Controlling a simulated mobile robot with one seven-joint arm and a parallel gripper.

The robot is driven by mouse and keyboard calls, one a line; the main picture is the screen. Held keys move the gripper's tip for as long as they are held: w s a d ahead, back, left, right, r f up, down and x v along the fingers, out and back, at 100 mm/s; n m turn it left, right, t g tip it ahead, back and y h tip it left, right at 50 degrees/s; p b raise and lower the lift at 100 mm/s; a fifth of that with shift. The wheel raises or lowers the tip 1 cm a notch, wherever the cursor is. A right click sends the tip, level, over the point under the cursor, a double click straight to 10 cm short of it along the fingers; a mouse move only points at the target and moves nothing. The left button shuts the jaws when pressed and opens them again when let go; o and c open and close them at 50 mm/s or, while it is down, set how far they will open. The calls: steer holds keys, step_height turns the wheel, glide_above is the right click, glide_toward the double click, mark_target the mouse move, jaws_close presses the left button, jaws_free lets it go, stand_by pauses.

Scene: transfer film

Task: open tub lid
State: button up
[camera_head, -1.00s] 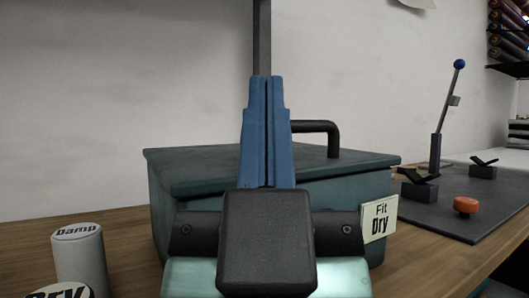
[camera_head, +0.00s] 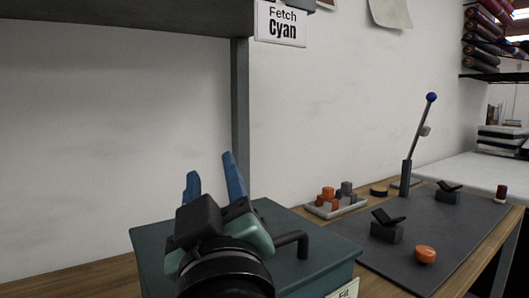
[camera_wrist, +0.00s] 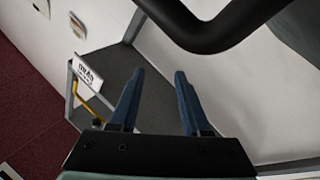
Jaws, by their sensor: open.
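The dark teal tub (camera_head: 152,286) stands on the wooden bench at the bottom of the head view. Its flat lid (camera_head: 315,262) lies on it and looks shut. The black bent handle (camera_head: 297,240) stands up from the lid. My gripper (camera_head: 209,163) has two blue fingers spread apart with nothing between them. The fingers point upward, left of the handle in the picture, and my wrist hides the left part of the lid. In the wrist view, my gripper (camera_wrist: 158,76) is open and empty. A black curved bar (camera_wrist: 205,38), apparently the handle, crosses above the fingertips, outside them.
A grey shelf (camera_head: 120,14) with a post (camera_head: 240,110) and a "Fetch Cyan" card (camera_head: 282,24) is above. Right of the tub, a dark mat (camera_head: 385,262) holds a blue-knobbed lever (camera_head: 410,150), black holders and an orange knob (camera_head: 425,254). A tray of small blocks (camera_head: 337,208) stands behind.

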steer(key=w+r+n+g+p, duration=0.3)
steer(key=w+p, duration=0.1)
steer(key=p, duration=0.4)
steer(key=n+g+h+p, duration=0.3)
steer(key=n+g+p, duration=1.15)
steer(key=p, duration=2.15)
glide_toward(276, 237)
steer(key=shift+m+g, duration=0.75)
steer(key=w+f, duration=0.1)
steer(key=f, duration=0.1)
steer(key=f+p, duration=0.1)
steer(key=f, duration=0.2)
steer(key=w+f+p, duration=0.1)
steer(key=f, duration=0.1)
steer(key=shift+w+a+f, duration=0.25)
steer(key=shift+w+f, duration=0.05)
jaws_close()
